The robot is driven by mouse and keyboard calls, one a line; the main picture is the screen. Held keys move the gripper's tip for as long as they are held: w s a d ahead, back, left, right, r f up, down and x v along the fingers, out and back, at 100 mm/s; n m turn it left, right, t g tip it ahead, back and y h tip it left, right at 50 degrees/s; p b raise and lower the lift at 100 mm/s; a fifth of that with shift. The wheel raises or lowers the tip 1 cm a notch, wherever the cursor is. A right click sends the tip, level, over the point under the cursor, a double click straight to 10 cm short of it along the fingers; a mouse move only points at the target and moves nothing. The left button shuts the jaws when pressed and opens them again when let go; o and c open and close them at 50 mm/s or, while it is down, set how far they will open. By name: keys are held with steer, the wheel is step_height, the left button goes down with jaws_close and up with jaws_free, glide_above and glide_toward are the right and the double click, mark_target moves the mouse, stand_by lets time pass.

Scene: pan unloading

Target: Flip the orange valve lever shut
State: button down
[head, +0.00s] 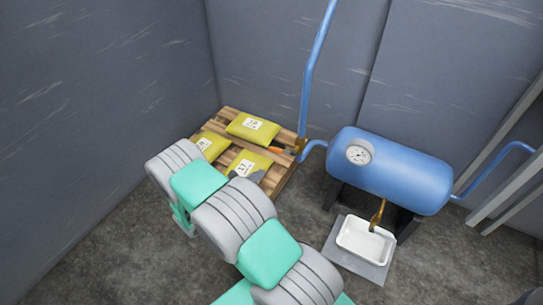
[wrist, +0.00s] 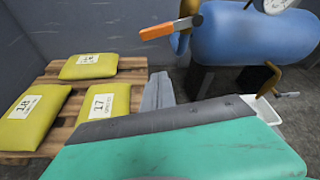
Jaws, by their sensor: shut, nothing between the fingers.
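The orange valve lever (wrist: 168,29) sticks out to the left from the valve beside the blue tank (wrist: 245,38), roughly level and tilted slightly, in the wrist view. In the head view the lever (head: 287,151) is small, beside the brass valve body (head: 300,145) where the blue pipes meet. My gripper (wrist: 158,90) is shut and empty, below the lever in the wrist view and apart from it in the picture. In the head view my arm hides most of the gripper.
A wooden pallet (head: 283,178) with yellow bags (head: 253,127) lies left of the valve. The blue tank carries a gauge (head: 358,153). A brass tap (head: 377,214) hangs over a white tray (head: 364,243). Grey walls stand behind and left.

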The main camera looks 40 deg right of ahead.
mark_target(272, 149)
steer(key=b+x, duration=0.3)
steer(key=x, duration=0.7)
steer(key=r, duration=0.2)
steer(key=w+r, duration=0.1)
steer(key=shift+a+r, duration=0.1)
steer(key=shift+r, duration=0.25)
steer(key=r+p, duration=0.1)
steer(key=r+m+t+p, duration=0.1)
steer(key=r+p, duration=0.1)
steer(key=shift+w+a, duration=0.15)
steer(key=shift+w, duration=0.25)
steer(key=shift+f, duration=0.1)
steer(key=shift+w, duration=0.1)
